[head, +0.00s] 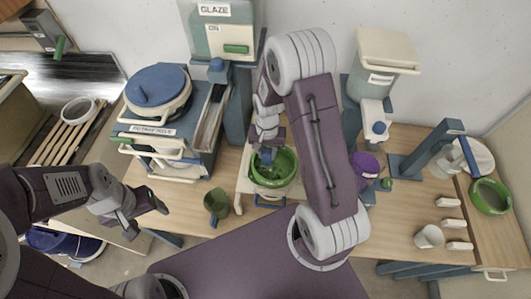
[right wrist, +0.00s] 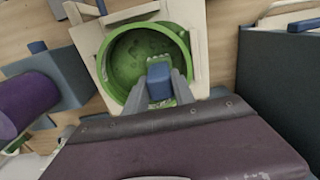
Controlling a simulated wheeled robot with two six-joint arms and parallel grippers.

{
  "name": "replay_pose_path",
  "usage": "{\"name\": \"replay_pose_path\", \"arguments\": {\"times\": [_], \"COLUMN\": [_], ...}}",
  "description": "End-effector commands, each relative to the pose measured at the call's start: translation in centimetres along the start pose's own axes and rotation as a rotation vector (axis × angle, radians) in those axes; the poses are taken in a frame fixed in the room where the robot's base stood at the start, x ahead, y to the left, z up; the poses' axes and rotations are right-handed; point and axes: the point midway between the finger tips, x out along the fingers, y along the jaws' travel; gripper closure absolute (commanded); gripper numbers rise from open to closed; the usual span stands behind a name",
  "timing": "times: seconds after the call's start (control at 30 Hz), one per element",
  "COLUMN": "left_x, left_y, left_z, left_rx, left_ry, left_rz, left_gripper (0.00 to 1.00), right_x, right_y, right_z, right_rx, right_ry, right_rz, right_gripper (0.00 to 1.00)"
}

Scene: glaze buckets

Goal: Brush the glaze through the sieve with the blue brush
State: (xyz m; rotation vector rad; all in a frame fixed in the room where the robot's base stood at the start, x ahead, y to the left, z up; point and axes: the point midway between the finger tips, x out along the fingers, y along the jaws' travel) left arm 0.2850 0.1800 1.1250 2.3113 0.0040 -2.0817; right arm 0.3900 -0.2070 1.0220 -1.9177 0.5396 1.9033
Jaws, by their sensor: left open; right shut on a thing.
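My right gripper (right wrist: 159,90) is shut on the blue brush (right wrist: 159,78). It holds the brush head down inside a round green sieve (right wrist: 112,62) with green, speckled glaze in it; pale bristles show at the brush's lower end. In the head view the sieve (head: 284,180) sits on a light wooden stand at the table's middle, and my right gripper (head: 264,152) reaches into it from above. Whether the bristles touch the mesh is unclear. My left gripper (head: 152,206) is open and empty, left of the table's front edge.
A dark green mug (head: 216,203) stands left of the sieve. A purple container (head: 365,165) is to the right. Glaze dispensers stand behind.

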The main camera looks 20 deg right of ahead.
Motion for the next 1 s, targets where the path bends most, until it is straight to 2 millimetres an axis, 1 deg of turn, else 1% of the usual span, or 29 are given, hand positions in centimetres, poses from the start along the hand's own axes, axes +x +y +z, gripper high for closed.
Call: {"name": "replay_pose_path", "arguments": {"times": [0.03,0.1,0.5,0.63,0.87,1.0], "left_x": [0.0,0.0,-0.2,-0.2,-0.2,-0.3], "left_y": [0.0,0.0,0.0,0.0,0.0,0.0], "left_z": [0.0,0.0,0.0,0.0,0.0,0.0], "left_rx": [0.0,0.0,0.0,0.0,0.0,0.0], "left_ry": [0.0,0.0,0.0,0.0,0.0,0.0], "left_rz": [0.0,0.0,0.0,0.0,0.0,0.0], "left_gripper": [0.31,0.31,0.31,0.31,0.31,0.31], "right_x": [0.1,0.1,0.1,0.1,0.1,0.1], "right_y": [0.8,1.6,5.8,6.2,6.1,4.9], "right_z": [0.2,0.2,0.3,0.3,0.3,0.5], "right_rx": [0.003,0.003,0.002,-0.001,-0.001,-0.005], "right_ry": [-0.007,-0.007,-0.009,-0.009,-0.008,-0.008], "right_rz": [0.004,0.005,0.005,0.005,0.004,0.004], "right_gripper": [1.0,1.0,1.0,1.0,1.0,1.0]}}
